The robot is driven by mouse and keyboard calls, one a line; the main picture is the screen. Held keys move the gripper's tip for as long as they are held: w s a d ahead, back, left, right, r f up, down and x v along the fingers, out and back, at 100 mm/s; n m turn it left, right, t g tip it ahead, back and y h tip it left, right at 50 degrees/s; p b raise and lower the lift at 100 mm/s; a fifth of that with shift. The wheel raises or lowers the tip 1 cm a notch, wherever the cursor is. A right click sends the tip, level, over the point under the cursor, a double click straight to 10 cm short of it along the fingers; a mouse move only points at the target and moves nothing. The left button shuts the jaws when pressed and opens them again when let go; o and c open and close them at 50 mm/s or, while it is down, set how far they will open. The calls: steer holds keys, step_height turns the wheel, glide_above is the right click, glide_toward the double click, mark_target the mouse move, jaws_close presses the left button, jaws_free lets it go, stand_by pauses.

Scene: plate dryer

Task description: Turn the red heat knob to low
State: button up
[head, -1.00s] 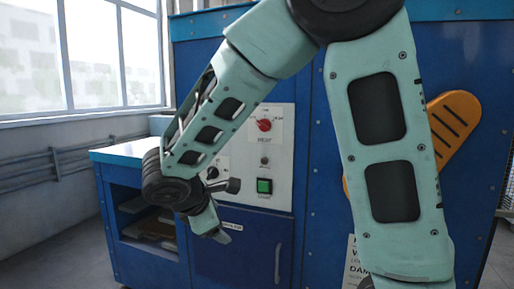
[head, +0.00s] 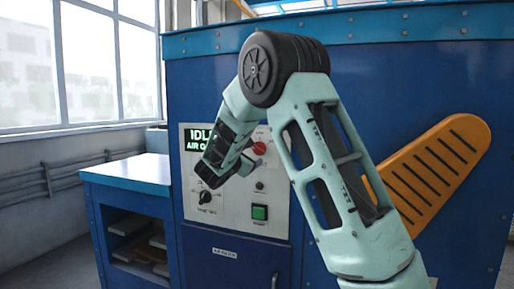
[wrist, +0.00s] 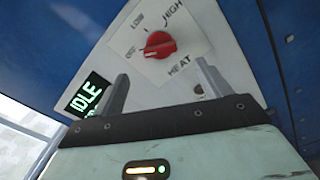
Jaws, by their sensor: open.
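The red heat knob (wrist: 159,44) sits on the white control panel, with OFF, LOW and HIGH printed around it and HEAT beside it. Its pale pointer mark appears to face OFF. My gripper (wrist: 163,82) is open and empty. In the wrist view its two fingers stand apart below the knob, pointing at the panel and not around the knob.
A lit display (head: 200,138) reading IDLE is at the panel's upper left. A black knob (head: 207,197) and a green button (head: 259,212) are lower on the panel. An orange slotted lever (head: 435,170) is at the right.

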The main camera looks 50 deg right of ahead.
mark_target(256, 150)
steer(key=p+x, duration=0.3)
steer(key=x, duration=0.7)
steer(key=shift+w, duration=0.1)
steer(key=c, duration=1)
